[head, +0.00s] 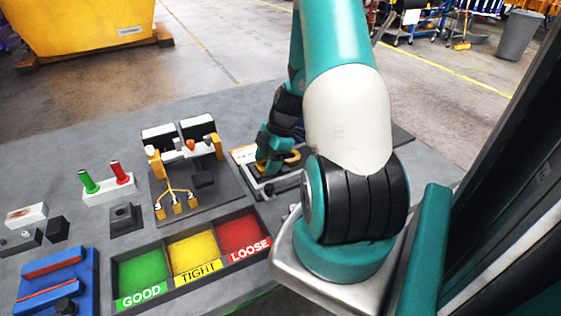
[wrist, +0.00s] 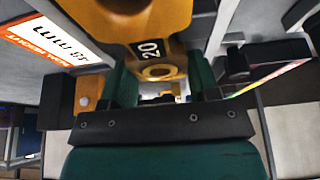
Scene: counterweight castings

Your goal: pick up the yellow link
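The yellow link (head: 293,157) is in the head view at the middle of the workbench, partly hidden by my gripper. In the wrist view the link (wrist: 160,71) is large and close, with a round hole at its near end and a black label reading 20. My gripper (head: 268,160) is down at the link. In the wrist view its two teal fingers (wrist: 163,80) stand on either side of the link's near end, with no clear gap, and look shut on it. Whether the link touches the surface below is hidden.
A tray marked GOOD, TIGHT and LOOSE has green, yellow and red compartments (head: 195,254) in front. A dark fixture (head: 188,190) with yellow posts stands left of the gripper. Red and green handled plugs (head: 107,186) and a blue block (head: 57,282) lie further left.

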